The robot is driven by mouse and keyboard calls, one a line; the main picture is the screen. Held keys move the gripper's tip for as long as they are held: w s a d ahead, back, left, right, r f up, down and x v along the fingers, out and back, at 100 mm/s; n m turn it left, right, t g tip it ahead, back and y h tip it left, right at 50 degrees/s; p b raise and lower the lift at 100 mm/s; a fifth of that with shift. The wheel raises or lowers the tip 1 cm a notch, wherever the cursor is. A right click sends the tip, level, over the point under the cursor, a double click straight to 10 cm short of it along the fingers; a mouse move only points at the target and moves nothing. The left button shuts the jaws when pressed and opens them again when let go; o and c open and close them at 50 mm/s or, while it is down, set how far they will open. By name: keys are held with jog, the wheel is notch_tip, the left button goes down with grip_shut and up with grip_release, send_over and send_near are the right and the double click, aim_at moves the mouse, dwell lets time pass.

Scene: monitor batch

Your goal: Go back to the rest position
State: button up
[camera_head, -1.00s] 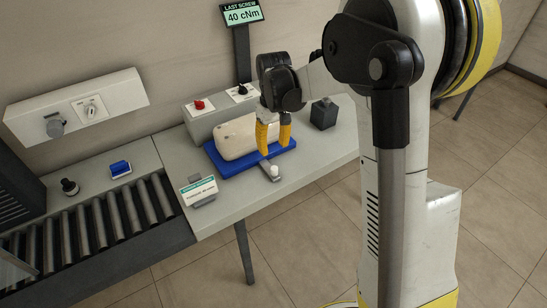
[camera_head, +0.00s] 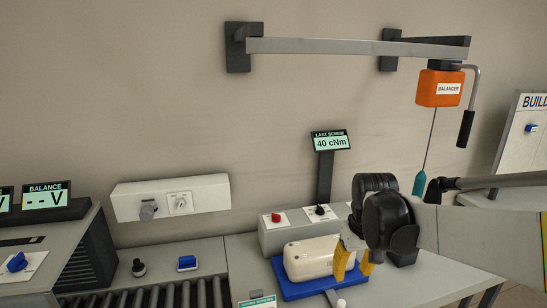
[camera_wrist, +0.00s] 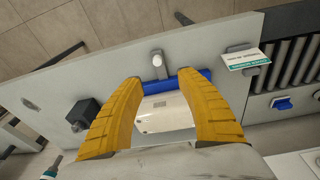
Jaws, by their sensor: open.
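My gripper (camera_head: 354,266) has black knuckles and yellow fingers. It is in front of the right end of a cream-white case (camera_head: 308,257) in the head view. The case rests on a blue tray (camera_head: 287,288) on the grey bench. In the wrist view my gripper (camera_wrist: 175,88) has its two yellow fingers spread apart, with nothing held between them. The white case (camera_wrist: 160,115) and part of the blue tray (camera_wrist: 185,82) show beyond the gap, and the fingers hide their sides.
A control box with a red button (camera_head: 276,217) stands behind the case. A screen reading 40 cNm (camera_head: 330,141) rises behind it. An orange balancer (camera_head: 440,88) hangs a teal-ended tool (camera_head: 419,184) at right. Rollers (camera_head: 160,299) lie at left. A dark block (camera_wrist: 83,113) is near the fingers.

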jog(key=s+r+m+t, duration=0.1)
jog(key=s+t, duration=0.1)
jog(key=s, duration=0.6)
jog(key=s+a+r+m+t, duration=0.1)
jog(key=s+r+t, duration=0.1)
jog(key=s, duration=0.7)
jog(key=shift+s+a+r+t, duration=0.2)
jog(key=shift+s+a+t, duration=0.1)
jog(key=shift+t, duration=0.4)
dwell(0.4)
